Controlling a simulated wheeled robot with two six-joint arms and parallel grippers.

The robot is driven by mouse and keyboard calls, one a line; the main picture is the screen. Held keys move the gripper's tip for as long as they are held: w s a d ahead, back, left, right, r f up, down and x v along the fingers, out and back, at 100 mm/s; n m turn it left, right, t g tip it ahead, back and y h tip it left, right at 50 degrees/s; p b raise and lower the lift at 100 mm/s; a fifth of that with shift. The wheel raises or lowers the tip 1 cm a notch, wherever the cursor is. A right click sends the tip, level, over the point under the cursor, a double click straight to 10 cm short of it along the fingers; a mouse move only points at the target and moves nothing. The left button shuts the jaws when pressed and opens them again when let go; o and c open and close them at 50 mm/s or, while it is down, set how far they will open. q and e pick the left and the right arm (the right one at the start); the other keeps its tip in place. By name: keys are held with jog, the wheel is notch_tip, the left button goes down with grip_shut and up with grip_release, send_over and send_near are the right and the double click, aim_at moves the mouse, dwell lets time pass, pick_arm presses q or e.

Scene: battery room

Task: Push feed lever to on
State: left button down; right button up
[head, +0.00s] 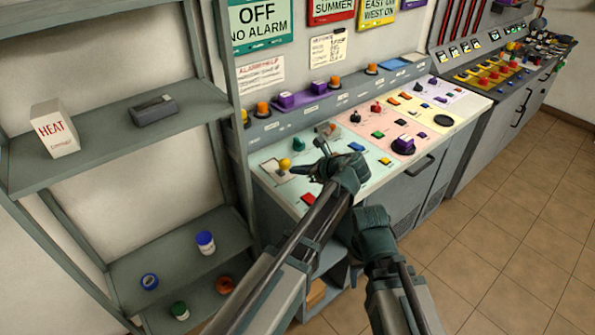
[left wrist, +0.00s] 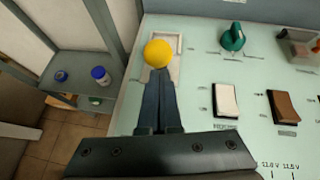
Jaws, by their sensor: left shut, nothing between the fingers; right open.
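The lever with a yellow ball knob (head: 284,164) stands in a pale slotted plate on the left end of the light green panel (head: 262,160). The knob also shows in the left wrist view (left wrist: 158,53), just past my fingertips. My left gripper (head: 294,171) is shut and empty, its fingers pointing at the knob from the right in the head view. I cannot tell whether the tips touch it. The fingers hide the lever's stem and part of the plate. My right gripper (head: 372,216) is open and empty, in front of the console edge, apart from the lever.
A green rotary knob (left wrist: 232,37), a white rocker (left wrist: 227,101) and a brown rocker (left wrist: 284,106) sit to the right of the lever. A grey shelf rack (head: 95,125) stands close on the left. Tiled floor (head: 510,215) is clear on the right.

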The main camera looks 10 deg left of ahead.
pick_arm(q)
jog(key=shift+w+a+r+g+h+p, duration=0.25)
jog(key=shift+a+r+g+h+p, duration=0.15)
jog(key=shift+p, duration=0.85)
jog(key=w+a+r+g+h+p, duration=0.1)
jog(key=h+p, duration=0.1)
jog(key=p, duration=0.2)
jog(key=w+a+r+g+h+p, duration=0.1)
jog(key=a+r+p, duration=0.1)
jog(key=p, duration=0.2)
jog(key=shift+w+a+g+h+p, duration=0.1)
jog(key=shift+w+g+h+p, duration=0.2)
jog(key=shift+w+h+p, duration=0.1)
jog(key=shift+w+a+g+h+p, duration=0.5)
jog(key=shift+a+h+p, duration=0.1)
jog(key=shift+h+p, duration=0.1)
jog(key=shift+w+a+f+m+g+h+p, duration=0.15)
jog(key=shift+w+a+g+h+p, duration=0.15)
jog(key=shift+a, duration=0.25)
jog(key=shift+w+a+r+m+g+h+p, duration=0.1)
jog(key=shift+w+a+m+g+h, duration=0.1)
jog(key=shift+w+a+h, duration=0.25)
jog(key=shift+a, duration=0.15)
